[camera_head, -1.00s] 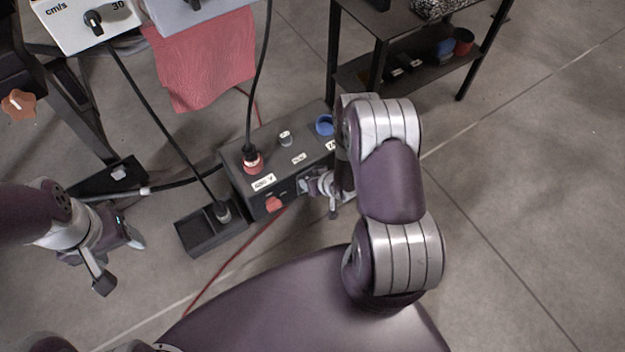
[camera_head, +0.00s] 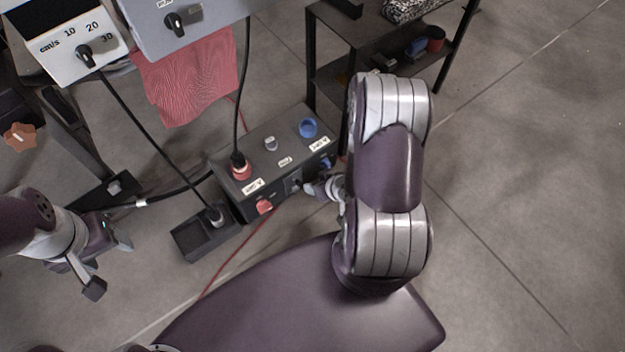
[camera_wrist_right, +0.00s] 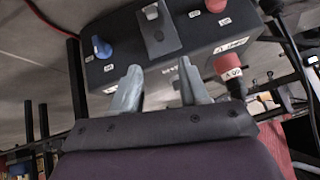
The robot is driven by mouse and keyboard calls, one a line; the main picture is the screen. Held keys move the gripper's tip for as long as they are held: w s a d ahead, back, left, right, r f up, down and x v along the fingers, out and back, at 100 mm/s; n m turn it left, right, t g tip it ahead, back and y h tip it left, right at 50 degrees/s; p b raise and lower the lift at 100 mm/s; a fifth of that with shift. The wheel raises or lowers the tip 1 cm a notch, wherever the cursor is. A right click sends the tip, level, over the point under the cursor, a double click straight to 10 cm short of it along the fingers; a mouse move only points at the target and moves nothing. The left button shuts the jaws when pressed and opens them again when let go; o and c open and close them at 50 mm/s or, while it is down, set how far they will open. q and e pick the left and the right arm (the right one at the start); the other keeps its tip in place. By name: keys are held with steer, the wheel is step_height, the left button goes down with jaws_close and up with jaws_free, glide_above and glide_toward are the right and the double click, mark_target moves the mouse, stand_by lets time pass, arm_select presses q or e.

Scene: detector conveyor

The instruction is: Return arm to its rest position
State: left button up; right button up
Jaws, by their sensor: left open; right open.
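My right arm (camera_head: 387,165) reaches forward with its elbow raised. Its gripper (camera_head: 325,188) is mostly hidden behind the arm in the head view, close to the front of a dark control box (camera_head: 258,205). In the right wrist view, the right gripper (camera_wrist_right: 158,72) has two grey fingers apart with nothing between them. A grey switch plate (camera_wrist_right: 157,40) on the box lies just beyond the fingertips; contact cannot be told. My left gripper (camera_head: 110,262) is open and empty at the left, low over the floor.
The box carries a blue socket (camera_head: 308,127), a red plug (camera_head: 240,168) with a cable and a red knob (camera_head: 264,206). A dark shelf (camera_head: 330,85) is behind. Panels and a red cloth (camera_head: 190,85) are upper left. Floor at right is clear.

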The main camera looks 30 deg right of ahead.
stand_by(0.4)
steer(key=s+m+g, duration=0.1)
steer(key=s+g, duration=0.5)
steer(key=s, duration=0.2)
steer(key=w+a+r+n+h+p, duration=0.1)
steer(key=a+r, duration=0.3)
steer(key=r, duration=0.9)
steer(key=a+r, duration=0.3)
steer(key=r, duration=1)
steer(key=w+a+r+n+h+p, duration=0.1)
steer(key=a+r, duration=0.3)
steer(key=r, duration=0.9)
step_height(320, 180, up, 34)
steer(key=d+p, duration=0.1)
steer(key=p, duration=3.3)
steer(key=shift+f, duration=0.25)
